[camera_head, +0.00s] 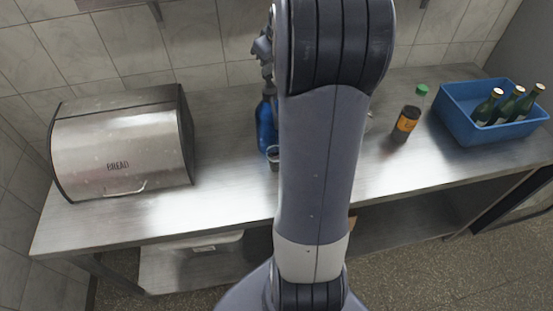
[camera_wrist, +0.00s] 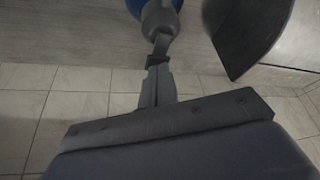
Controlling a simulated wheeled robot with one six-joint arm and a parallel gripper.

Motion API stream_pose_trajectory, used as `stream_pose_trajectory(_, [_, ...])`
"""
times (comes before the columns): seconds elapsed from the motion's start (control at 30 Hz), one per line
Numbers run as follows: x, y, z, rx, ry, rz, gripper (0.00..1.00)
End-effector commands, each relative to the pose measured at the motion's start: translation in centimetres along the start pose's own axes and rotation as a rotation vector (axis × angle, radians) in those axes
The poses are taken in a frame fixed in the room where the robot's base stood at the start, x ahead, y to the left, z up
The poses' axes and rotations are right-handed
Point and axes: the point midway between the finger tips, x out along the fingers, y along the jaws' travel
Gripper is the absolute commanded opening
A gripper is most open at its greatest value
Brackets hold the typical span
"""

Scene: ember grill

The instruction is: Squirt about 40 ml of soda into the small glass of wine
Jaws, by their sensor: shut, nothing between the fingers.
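A blue soda siphon (camera_head: 265,125) stands on the steel counter, partly hidden behind my arm in the head view. Its grey head (camera_wrist: 160,20) and a bit of its blue body show at the top of the wrist view. A small glass (camera_head: 273,158) stands close in front of the siphon, partly covered by my arm; its contents cannot be made out. My gripper (camera_wrist: 158,62) is shut and empty, its fingertips close to the siphon's head; I cannot tell if they touch. In the head view my gripper (camera_head: 265,62) shows above the siphon, beside my arm.
A steel bread bin (camera_head: 120,145) stands at the left of the counter (camera_head: 225,195). My arm hides the counter's middle. The tiled wall is close behind.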

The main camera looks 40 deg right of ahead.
Motion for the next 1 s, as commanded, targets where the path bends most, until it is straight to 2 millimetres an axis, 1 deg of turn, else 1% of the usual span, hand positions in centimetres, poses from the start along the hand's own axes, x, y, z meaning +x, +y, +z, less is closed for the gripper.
stream_pose_trajectory(0.43, [0.1,0.0,0.1,0.001,-0.005,-0.003,0.0])
stream_pose_trajectory(0.53, [-0.1,0.0,0.0,0.001,-0.004,-0.003,0.0])
stream_pose_trajectory(0.67, [-1.4,0.0,-0.5,0.0,-0.003,-0.001,0.0])
stream_pose_trajectory(0.9, [-4.3,0.0,-1.8,-0.001,0.0,0.0,0.0])
stream_pose_trajectory(1.0, [-4.7,0.0,-2.0,0.0,-0.001,-0.001,0.0])
